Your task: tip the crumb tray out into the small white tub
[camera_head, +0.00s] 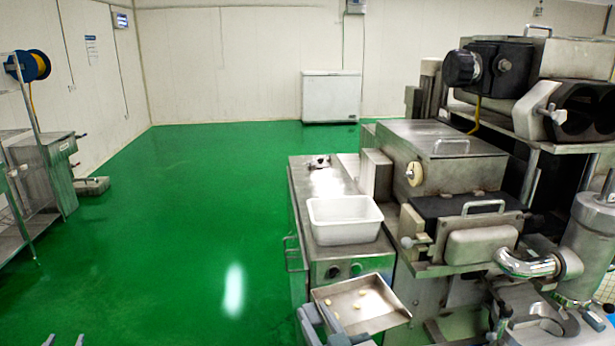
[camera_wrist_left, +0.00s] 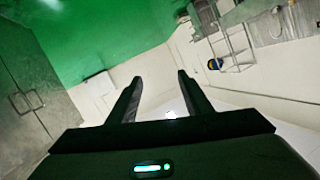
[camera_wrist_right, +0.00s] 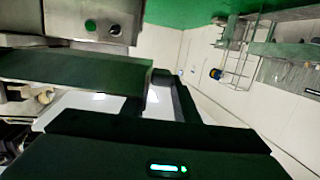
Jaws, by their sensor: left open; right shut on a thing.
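The crumb tray (camera_head: 378,322) is a shallow metal tray with several small pale pieces lying in it, at the lower middle of the head view. My right gripper (camera_head: 322,322) is shut on its left side and holds it in front of the machine's counter. The small white tub (camera_head: 344,232) stands upright on the counter, beyond the tray and higher in the picture; the tray is apart from it. The tub's floor is partly visible and looks empty. My left gripper (camera_head: 66,341) is at the bottom left edge, open and empty; its spread fingers show in the left wrist view (camera_wrist_left: 158,95).
The metal counter (camera_head: 318,185) has a small object (camera_head: 319,162) behind the tub. The encrusting machine (camera_head: 440,160) rises close on the right. Knobs (camera_head: 345,269) and a side handle (camera_head: 292,254) stick out of the counter. Green floor (camera_head: 190,230) is clear on the left.

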